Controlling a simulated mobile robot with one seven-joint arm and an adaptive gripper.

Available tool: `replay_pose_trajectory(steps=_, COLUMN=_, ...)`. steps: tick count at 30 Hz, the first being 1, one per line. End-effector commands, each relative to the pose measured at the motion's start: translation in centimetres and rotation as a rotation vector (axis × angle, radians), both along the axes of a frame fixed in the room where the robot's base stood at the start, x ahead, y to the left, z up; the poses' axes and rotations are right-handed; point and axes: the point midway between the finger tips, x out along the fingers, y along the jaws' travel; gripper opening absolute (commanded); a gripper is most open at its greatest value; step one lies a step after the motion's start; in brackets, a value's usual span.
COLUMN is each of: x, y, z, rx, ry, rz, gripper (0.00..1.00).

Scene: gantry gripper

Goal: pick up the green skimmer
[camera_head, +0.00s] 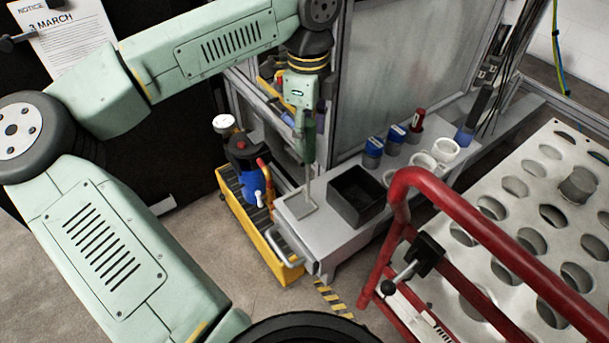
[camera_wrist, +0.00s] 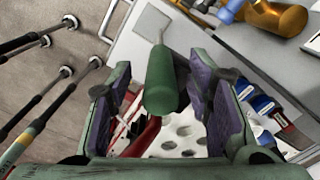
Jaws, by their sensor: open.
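The green skimmer (camera_head: 309,138) stands upright near the left end of the grey bench. Its green handle is on top, and a thin metal rod runs down to a flat square plate (camera_head: 302,207) low at the bench top. My gripper (camera_head: 306,107) points down over the handle. In the wrist view my gripper (camera_wrist: 160,85) is open, one purple-padded finger on each side of the green handle (camera_wrist: 161,82). Gaps show between the handle and both pads. The skimmer's plate (camera_wrist: 151,22) shows beyond the handle. In the head view my gripper partly hides the handle's upper end.
A black bin (camera_head: 344,202) sits just right of the skimmer. Blue-capped bottles (camera_head: 373,150) and white cups (camera_head: 446,151) stand farther along the bench (camera_head: 290,213). A yellow crate (camera_head: 277,262) with a blue jug is at left. A red rail (camera_head: 480,225) and perforated plate (camera_head: 512,187) are at right.

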Motion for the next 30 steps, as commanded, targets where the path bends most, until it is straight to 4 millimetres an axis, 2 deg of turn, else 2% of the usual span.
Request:
replay_pose_trajectory(steps=6, x=-0.1, y=-0.2, z=-2.8, rx=-0.001, ry=0.002, rz=-0.001, gripper=0.46)
replay_pose_trajectory(steps=15, x=0.0, y=-0.2, z=-3.3, rx=-0.001, ry=-0.001, rz=-0.001, gripper=0.46)
replay_pose_trajectory(steps=30, x=0.0, y=-0.2, z=-3.3, rx=-0.001, ry=-0.001, rz=-0.001, gripper=0.12)
